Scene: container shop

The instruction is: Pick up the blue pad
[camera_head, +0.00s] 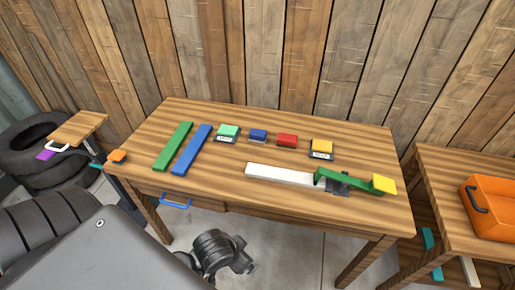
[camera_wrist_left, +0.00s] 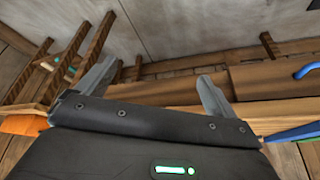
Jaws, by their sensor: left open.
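The blue pad (camera_head: 258,135) is a small blue block lying on the wooden table (camera_head: 215,205), between a green pad (camera_head: 228,132) on a dark base and a red pad (camera_head: 287,140). In the left wrist view my left gripper (camera_wrist_left: 158,72) is open, its two grey fingers spread with nothing between them. The blue pad is not visible between those fingers. My right gripper is not in view.
A yellow pad (camera_head: 322,149), a long green bar (camera_head: 173,146) and a long blue bar (camera_head: 192,150) lie near the pad. A white bar (camera_head: 283,175) lies in front, with a green piece (camera_head: 346,181) on its right. An orange crate (camera_head: 490,206) stands on the right table.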

